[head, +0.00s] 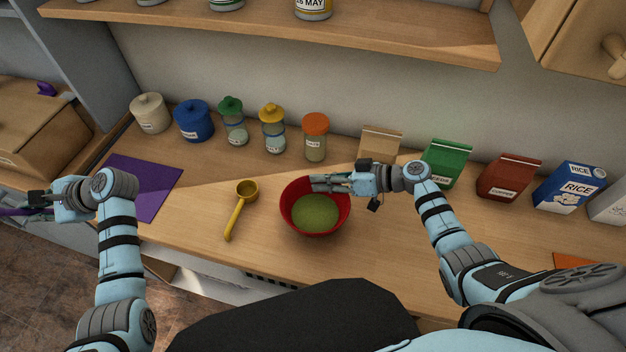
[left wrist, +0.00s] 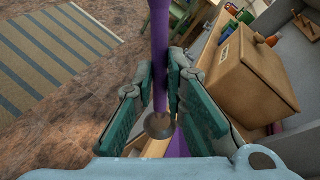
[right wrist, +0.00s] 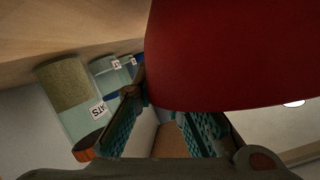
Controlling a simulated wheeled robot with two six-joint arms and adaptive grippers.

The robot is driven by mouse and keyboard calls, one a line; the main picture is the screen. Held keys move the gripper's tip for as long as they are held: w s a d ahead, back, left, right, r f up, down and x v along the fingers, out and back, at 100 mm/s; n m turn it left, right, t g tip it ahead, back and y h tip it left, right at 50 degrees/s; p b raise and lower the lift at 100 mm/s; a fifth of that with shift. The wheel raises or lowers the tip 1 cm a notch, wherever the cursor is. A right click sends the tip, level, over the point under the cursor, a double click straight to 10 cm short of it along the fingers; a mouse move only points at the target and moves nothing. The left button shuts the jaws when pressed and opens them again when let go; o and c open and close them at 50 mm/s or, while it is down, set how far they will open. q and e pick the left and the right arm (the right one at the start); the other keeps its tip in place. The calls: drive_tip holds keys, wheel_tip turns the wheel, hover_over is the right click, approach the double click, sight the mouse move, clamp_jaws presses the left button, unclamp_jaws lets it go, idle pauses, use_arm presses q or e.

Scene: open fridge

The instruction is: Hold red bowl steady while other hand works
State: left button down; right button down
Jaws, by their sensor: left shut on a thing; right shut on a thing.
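The red bowl (head: 290,217) stands on the wooden counter with green contents (head: 316,211) in it. My right gripper (head: 322,183) is shut on the bowl's far rim. In the right wrist view the bowl's red wall (right wrist: 230,50) fills the upper right, and the right gripper (right wrist: 160,100) reaches its edge. My left gripper (head: 38,205) is off to the far left, past the counter's front edge. It is shut on a long purple-handled utensil (head: 12,211). In the left wrist view the purple handle (left wrist: 160,50) runs between the fingers of the left gripper (left wrist: 165,90).
A yellow scoop (head: 238,208) lies left of the bowl. A purple mat (head: 145,185) lies further left. Jars, including an orange-lidded one (head: 316,140), and packets such as the rice box (head: 570,190) line the wall. A wooden bread box (head: 40,125) stands at far left.

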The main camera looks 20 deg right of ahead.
idle(0.4)
drive_tip(key=c, duration=1.6)
unclamp_jaws()
drive_tip(key=v, duration=1.2)
